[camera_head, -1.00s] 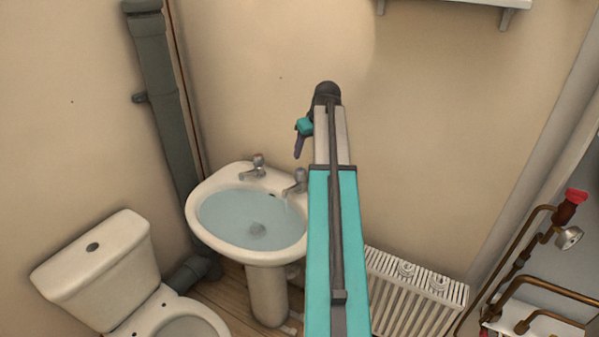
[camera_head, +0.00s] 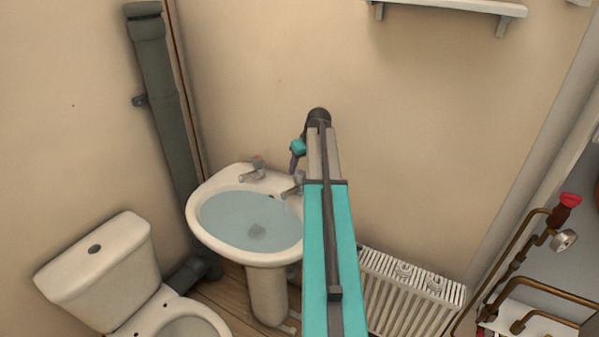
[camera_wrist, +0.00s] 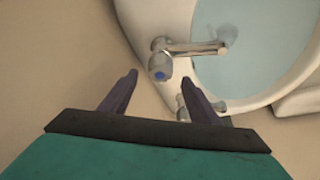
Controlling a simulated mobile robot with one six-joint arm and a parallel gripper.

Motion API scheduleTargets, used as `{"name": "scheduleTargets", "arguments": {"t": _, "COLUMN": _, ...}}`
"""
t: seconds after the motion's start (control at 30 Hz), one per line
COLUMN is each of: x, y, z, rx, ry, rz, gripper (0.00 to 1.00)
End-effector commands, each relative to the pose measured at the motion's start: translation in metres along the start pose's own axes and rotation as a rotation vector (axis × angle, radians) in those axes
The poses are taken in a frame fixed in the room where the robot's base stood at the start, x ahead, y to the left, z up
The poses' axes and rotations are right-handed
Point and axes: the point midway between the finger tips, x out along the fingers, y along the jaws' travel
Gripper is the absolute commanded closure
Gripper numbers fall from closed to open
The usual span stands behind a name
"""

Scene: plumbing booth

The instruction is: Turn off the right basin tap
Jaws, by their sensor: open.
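The white basin (camera_head: 205,232) holds water and has two chrome taps on its back rim. The right tap (camera_head: 292,188) is partly hidden behind my arm. In the wrist view the right tap (camera_wrist: 161,62) has a blue-marked top, and its spout points right over the water. The surface looks disturbed by the spout's end. The left tap (camera_head: 256,168) has a reddish top; in the wrist view it is partly behind a finger. My gripper (camera_wrist: 158,78) is open and empty, its fingertips just short of the blue-topped handle in the picture. In the head view my gripper (camera_head: 294,165) is just above the right tap.
A toilet (camera_head: 100,268) stands left of the basin, and a grey waste pipe (camera_head: 160,100) runs up the corner. A white radiator (camera_head: 410,295) is to the right. Copper pipes with a red-handled valve (camera_head: 567,205) are at far right. A shelf (camera_head: 450,7) hangs above.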

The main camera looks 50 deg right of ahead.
Motion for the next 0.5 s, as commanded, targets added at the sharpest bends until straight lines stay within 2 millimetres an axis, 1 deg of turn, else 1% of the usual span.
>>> {"name": "scheduleTargets", "arguments": {"t": 0.3, "x": 0.034, "y": -0.001, "z": -0.001, "rx": -0.001, "ry": -0.001, "rz": -0.001, "gripper": 0.44}}
{"name": "scheduleTargets", "arguments": {"t": 0.5, "x": 0.048, "y": -0.001, "z": -0.001, "rx": -0.002, "ry": -0.001, "rz": -0.001, "gripper": 0.44}}
